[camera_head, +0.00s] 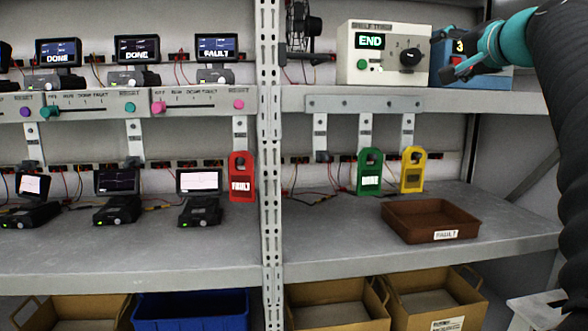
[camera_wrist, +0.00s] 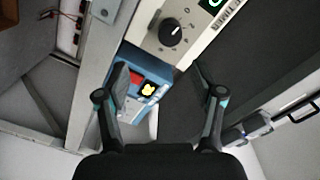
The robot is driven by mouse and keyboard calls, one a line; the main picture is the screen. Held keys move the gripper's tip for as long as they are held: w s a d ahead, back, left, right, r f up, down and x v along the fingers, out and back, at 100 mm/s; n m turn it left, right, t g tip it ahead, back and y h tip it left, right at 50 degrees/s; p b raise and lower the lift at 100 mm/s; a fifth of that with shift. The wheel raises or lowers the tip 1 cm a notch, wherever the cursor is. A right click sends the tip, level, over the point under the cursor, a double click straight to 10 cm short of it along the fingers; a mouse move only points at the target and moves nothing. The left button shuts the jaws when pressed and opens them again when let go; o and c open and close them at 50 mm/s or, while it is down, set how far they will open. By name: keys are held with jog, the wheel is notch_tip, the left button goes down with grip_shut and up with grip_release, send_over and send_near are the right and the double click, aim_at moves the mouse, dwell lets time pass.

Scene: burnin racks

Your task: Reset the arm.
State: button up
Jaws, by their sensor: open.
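My gripper (camera_wrist: 161,97) is open and empty in the wrist view, its two fingers spread apart. Between and beyond the fingers is a blue box (camera_wrist: 149,72) with a red part and a yellow lit digit. In the head view my gripper (camera_head: 446,56) is at the upper right, in front of the blue box (camera_head: 497,75) on the upper shelf. My arm comes in from the right edge. A cream timer box (camera_head: 350,70) with a green "END" display and a black knob stands just left of my gripper. I cannot tell whether a finger touches either box.
Metal shelves (camera_head: 420,100) hold several small devices with screens on the left. Red (camera_head: 241,164), green (camera_head: 369,160) and yellow (camera_head: 413,157) tags hang under the upper shelf. A brown tray (camera_head: 405,234) labelled "FAULT" sits on the lower shelf. A blue bin (camera_head: 190,300) and cardboard boxes (camera_head: 440,285) stand below.

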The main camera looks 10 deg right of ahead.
jog(key=s+a+f+n+g, duration=0.1)
jog(key=s+f+g, duration=0.15)
jog(key=f, duration=0.95)
jog(key=s+a+f+n+g, duration=0.1)
jog(key=f+g, duration=0.3)
jog(key=f, duration=0.8)
jog(key=s+a+f+n+g+p, duration=0.1)
jog(key=s+a+f+n, duration=0.3)
jog(key=s+a+f, duration=0.5)
jog(key=s+a+f+n+g+p, duration=0.2)
jog(key=s+a+f+n+g, duration=0.2)
jog(key=s+a+f, duration=0.5)
jog(key=s+f+n, duration=0.1)
jog(key=s+f, duration=0.3)
jog(key=f, duration=0.1)
jog(key=shift+s+a, duration=0.15)
jog(key=shift+a, duration=0.05)
jog(key=shift+g, duration=0.25)
